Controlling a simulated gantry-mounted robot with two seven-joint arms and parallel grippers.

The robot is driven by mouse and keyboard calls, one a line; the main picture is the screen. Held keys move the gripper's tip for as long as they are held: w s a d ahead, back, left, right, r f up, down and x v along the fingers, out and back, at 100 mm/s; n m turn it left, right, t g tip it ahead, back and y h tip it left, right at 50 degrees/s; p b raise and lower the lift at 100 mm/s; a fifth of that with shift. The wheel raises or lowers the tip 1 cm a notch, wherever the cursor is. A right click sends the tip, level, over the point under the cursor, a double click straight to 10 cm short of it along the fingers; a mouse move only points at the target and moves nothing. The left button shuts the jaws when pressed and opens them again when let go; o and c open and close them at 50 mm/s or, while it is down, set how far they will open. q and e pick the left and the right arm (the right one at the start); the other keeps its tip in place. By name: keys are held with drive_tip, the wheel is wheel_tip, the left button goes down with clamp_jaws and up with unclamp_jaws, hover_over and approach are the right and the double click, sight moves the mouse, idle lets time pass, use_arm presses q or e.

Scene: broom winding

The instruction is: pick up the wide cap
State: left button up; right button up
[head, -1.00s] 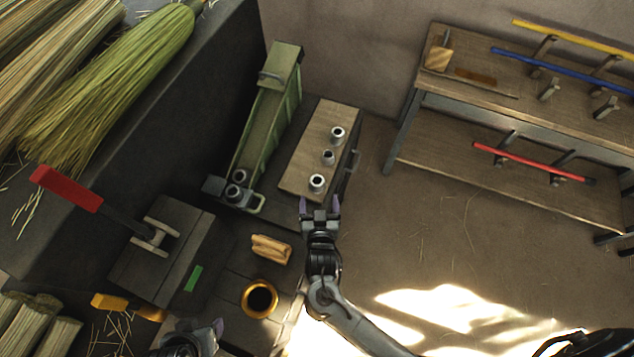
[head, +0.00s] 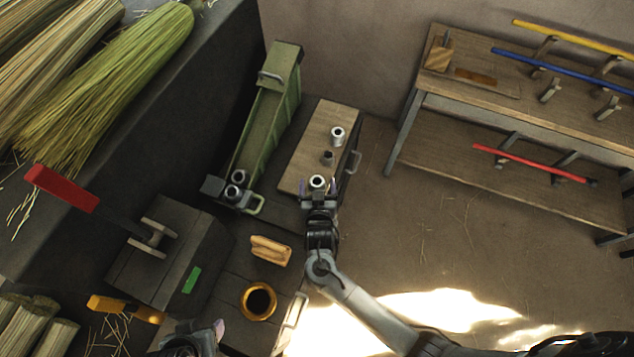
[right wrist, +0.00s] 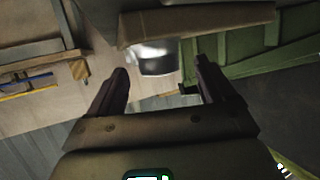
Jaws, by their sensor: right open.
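Three metal caps stand on a wooden-topped box: a near one (head: 317,182), a smaller, darker middle one (head: 328,158) and a far one (head: 338,135). I cannot tell surely which is the wide cap; the near and far ones look wider than the middle one. My right gripper (head: 319,190) is open at the near cap, one fingertip on each side of it. In the right wrist view, a shiny cap (right wrist: 153,58) shows just beyond and between the parted fingers (right wrist: 160,72), not gripped. My left gripper (head: 214,335) is partly cut off at the bottom edge.
The wooden board (head: 308,150) lies beside a long green metal box (head: 263,120). A wooden block (head: 270,250) and a brass ring (head: 244,304) are nearer. A bench (head: 475,85) with coloured rods stands at right. The floor between is clear.

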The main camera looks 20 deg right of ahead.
drive_tip(key=c, duration=1.1)
drive_tip(key=shift+r, duration=0.15)
